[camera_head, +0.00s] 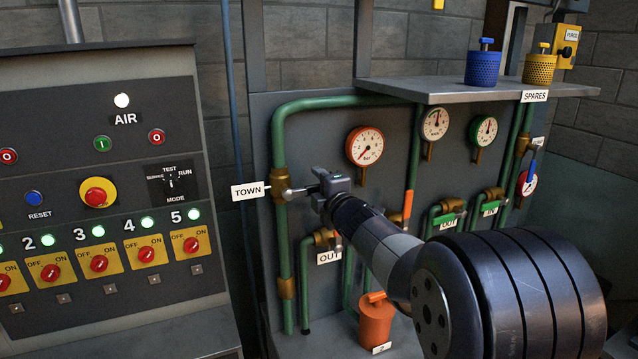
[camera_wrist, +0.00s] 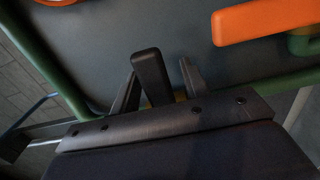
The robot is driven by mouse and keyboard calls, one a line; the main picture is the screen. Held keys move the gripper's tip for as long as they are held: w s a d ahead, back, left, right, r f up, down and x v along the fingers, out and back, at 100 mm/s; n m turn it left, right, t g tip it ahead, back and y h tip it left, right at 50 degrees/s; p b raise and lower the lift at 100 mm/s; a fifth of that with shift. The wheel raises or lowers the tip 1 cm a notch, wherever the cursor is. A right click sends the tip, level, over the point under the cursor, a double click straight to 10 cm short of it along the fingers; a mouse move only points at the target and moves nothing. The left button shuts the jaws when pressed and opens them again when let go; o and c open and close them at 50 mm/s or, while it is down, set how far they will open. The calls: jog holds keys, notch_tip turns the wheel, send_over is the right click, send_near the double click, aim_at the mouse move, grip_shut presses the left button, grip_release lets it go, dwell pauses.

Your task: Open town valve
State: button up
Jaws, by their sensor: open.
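The TOWN label (camera_head: 250,190) hangs left of a brass valve body (camera_head: 280,184) on a tall green pipe. My gripper (camera_head: 318,183) is just right of this valve, in front of the panel. In the wrist view my gripper (camera_wrist: 158,82) is open, with a dark, blunt bar (camera_wrist: 150,72) between its two fingers. The bar looks like the valve's handle. I cannot tell whether either finger touches it. A little brass shows behind the fingers. My gripper and arm partly hide the handle in the head view.
An orange lever (camera_wrist: 265,20) is close on the right in the wrist view. Red gauge (camera_head: 365,146) and green OUT and IN levers are to the right. A shelf (camera_head: 440,88) juts out above. A switch console (camera_head: 100,200) stands at left. An orange canister (camera_head: 376,322) is below.

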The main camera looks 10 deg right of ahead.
jog(key=shift+w, duration=0.1)
jog(key=shift+c, duration=0.2)
grip_shut()
dwell(0.5)
